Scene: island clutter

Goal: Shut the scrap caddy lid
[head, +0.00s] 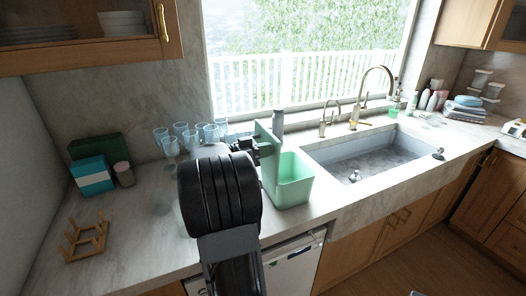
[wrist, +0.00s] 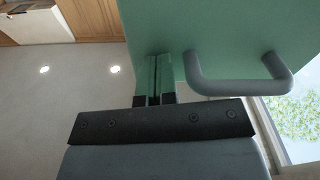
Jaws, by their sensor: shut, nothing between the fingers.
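The scrap caddy (head: 292,190) is a light green open-topped bin on the counter, left of the sink. Its darker green lid (head: 268,165) stands upright at the bin's left side, so the caddy is open. In the wrist view the lid (wrist: 225,30) fills the upper right, with a grey bar handle (wrist: 240,86) on it. My gripper (head: 263,149) is at the upper part of the lid, on its left side. In the wrist view my gripper (wrist: 154,62) is shut and empty, close beside the lid. I cannot tell whether the fingertips touch it.
Several glasses (head: 186,137) stand behind my arm, near the window. A teal box (head: 92,176) and a wooden rack (head: 85,240) are at the left. The sink (head: 372,158) with its tall tap (head: 374,82) lies right of the caddy.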

